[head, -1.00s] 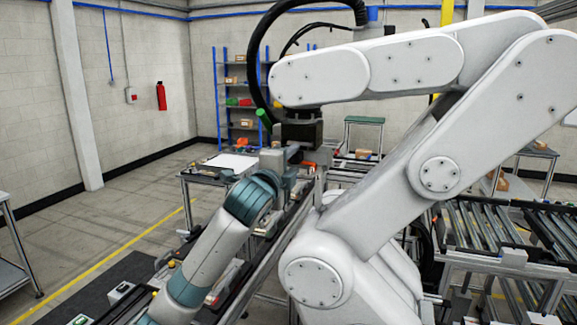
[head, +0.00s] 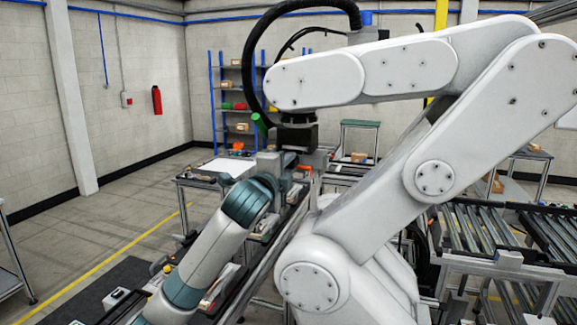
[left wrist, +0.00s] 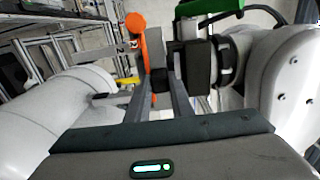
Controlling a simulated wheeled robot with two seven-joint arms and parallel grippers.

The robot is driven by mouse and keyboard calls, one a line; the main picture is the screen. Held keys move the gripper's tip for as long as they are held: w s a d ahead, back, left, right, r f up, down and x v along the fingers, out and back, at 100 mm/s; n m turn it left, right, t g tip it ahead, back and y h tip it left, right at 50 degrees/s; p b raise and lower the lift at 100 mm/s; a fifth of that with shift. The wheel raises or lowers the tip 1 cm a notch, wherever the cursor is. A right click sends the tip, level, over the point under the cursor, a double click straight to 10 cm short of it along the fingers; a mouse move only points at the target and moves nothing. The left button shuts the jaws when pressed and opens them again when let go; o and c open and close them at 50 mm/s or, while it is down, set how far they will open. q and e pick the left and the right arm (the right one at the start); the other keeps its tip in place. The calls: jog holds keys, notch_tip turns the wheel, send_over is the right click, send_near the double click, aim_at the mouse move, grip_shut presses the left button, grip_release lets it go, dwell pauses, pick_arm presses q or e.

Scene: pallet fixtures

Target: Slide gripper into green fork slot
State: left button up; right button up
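My left gripper (head: 294,163) is at the end of the grey and teal arm in the head view, close below the dark tool block (head: 298,134) of a white industrial arm. In the left wrist view the gripper's two grey fingers (left wrist: 158,98) stand apart with a gap between them. A green part (head: 261,124) shows beside the tool block; a green piece (left wrist: 211,8) also shows at the top of the left wrist view, beyond the fingertips. I cannot make out a fork slot in it. My right gripper is not in view.
The large white arm (head: 400,75) fills the middle and right, close to my left arm. In the left wrist view an orange part (left wrist: 139,40) and a black block (left wrist: 196,62) lie just beyond the fingers. Roller conveyors (head: 490,235) stand at right. Floor at left is open.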

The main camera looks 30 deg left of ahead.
pick_arm(q)
jog(key=shift+r, duration=0.2)
grip_shut()
dwell(0.4)
jog(key=shift+s, duration=0.2)
jog(key=v, duration=0.8)
dwell(1.3)
jog(key=shift+r, duration=0.2)
dwell(0.3)
